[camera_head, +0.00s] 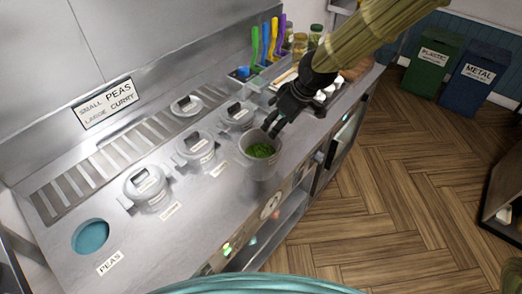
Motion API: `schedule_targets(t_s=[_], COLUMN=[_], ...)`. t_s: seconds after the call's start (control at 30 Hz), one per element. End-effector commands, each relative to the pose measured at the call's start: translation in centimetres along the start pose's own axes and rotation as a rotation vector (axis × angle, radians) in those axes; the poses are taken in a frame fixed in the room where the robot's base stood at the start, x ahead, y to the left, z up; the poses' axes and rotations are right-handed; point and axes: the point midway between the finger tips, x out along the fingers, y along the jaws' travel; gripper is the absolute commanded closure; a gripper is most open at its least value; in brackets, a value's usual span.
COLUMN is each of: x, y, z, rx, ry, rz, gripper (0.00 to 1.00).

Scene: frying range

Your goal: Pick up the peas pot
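An open grey pot (252,168) with green contents (261,150) is near the front edge of the steel counter, right of the lidded pots. My gripper (271,127) is at its far right rim, with its dark fingers on the rim, and appears shut on it. The pot looks roughly upright. I cannot tell whether its base touches the counter. A round teal well (90,237) at the front left is open, and the label PEAS (109,263) is beside it.
Lidded pots (147,186) stand in the steel counter (165,245). Colourful-handled utensils (266,42) and jars (300,45) stand at the back. A green bin (430,62) and a blue bin (478,73) stand right. The wooden floor (380,200) is clear. A teal curved edge (255,285) crosses the bottom.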

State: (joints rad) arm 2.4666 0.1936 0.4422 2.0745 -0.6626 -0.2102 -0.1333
Motion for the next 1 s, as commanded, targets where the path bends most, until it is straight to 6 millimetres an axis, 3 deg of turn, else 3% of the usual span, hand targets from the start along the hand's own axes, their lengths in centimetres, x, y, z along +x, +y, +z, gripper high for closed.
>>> schedule_targets(t_s=[0.37, 0.8, 1.0], x=[1.8, 5.8, 6.3], y=[0.1, 0.8, 0.8], z=[0.1, 0.4, 0.5], rx=[0.001, 0.002, 0.003], ry=[-0.001, -0.001, 0.0], rz=[-0.001, 0.002, 0.002], gripper=[0.34, 0.34, 0.34])
